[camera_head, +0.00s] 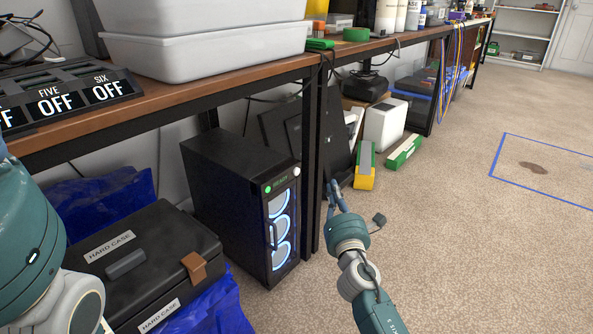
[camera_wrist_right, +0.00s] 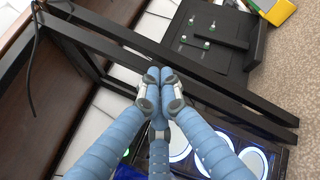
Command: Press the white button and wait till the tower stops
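The tower (camera_head: 235,205) is a black PC case standing on the carpet under the workbench. Its front has lit fan rings (camera_head: 281,228) and a green light (camera_head: 267,189); the rings also show in the wrist view (camera_wrist_right: 180,146). The white button (camera_head: 296,171) is at the top right corner of its front; I cannot make it out in the wrist view. My right gripper (camera_head: 334,190) is to the right of the tower, apart from the button. In the wrist view its fingertips (camera_wrist_right: 158,74) meet with nothing visible between them. My left gripper is out of view.
A black table leg (camera_head: 312,170) stands close to the tower's right side. A black hard case (camera_head: 150,260) on blue sheeting lies at left. Yellow (camera_head: 365,165) and green-white (camera_head: 404,152) boxes lie behind my right gripper. Open carpet (camera_head: 470,250) is at right.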

